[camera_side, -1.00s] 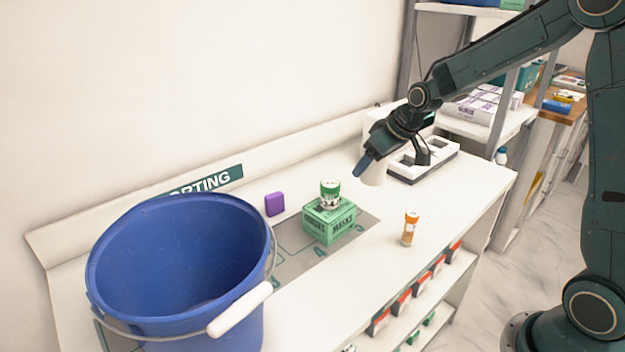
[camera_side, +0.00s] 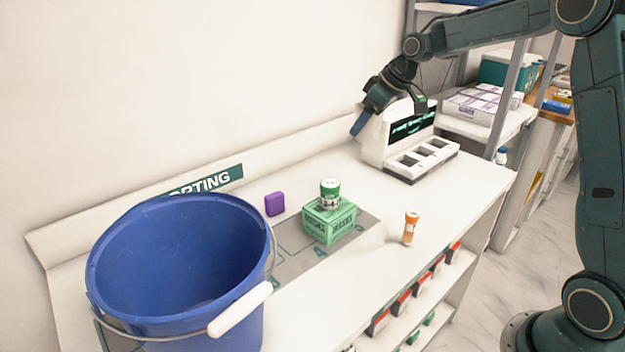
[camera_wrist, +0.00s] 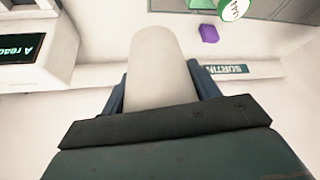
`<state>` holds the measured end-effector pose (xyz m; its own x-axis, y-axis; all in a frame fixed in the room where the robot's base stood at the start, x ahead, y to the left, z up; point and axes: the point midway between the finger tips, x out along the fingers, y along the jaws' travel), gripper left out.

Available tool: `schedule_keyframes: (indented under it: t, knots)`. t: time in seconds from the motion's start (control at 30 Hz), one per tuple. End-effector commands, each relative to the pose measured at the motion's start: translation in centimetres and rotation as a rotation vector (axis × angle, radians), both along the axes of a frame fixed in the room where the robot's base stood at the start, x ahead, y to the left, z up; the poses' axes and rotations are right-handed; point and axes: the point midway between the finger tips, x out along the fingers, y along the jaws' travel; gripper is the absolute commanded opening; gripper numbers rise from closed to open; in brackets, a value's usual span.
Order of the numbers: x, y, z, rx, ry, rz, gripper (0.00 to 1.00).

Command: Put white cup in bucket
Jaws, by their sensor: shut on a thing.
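The white cup (camera_wrist: 158,70) is between the two blue fingers of my gripper (camera_wrist: 160,85) in the wrist view, and the gripper is shut on it. In the side view my gripper (camera_side: 360,122) is raised above the back of the counter, beside the white machine; the cup cannot be made out clearly there against the pale wall and machine. The blue bucket (camera_side: 180,250) stands at the near left end of the counter, open at the top, with a white handle grip (camera_side: 240,309) hanging at its right front. The gripper is well apart from the bucket.
A green box (camera_side: 329,222) with a green-and-white can (camera_side: 330,193) on it stands mid-counter. A purple block (camera_side: 274,204) is behind it, an orange bottle (camera_side: 410,228) to the right. A white machine with a screen (camera_side: 412,128) stands at the far end.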

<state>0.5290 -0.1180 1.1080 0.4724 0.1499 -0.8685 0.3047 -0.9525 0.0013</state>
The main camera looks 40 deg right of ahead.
Motion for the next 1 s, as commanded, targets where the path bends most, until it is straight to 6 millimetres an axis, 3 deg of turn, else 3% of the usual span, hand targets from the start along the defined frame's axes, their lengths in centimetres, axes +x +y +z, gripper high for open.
schedule_keyframes:
  t: [0.27, 0.8, 1.0]
  knots:
    - [0.0, 0.1, -3.6, 0.002, 0.004, -0.002, 0.39]
    - [-0.1, 0.1, -13.6, 0.002, 0.004, -0.001, 0.39]
    - [0.0, 0.0, -15.3, 0.0, 0.0, -0.001, 0.39]
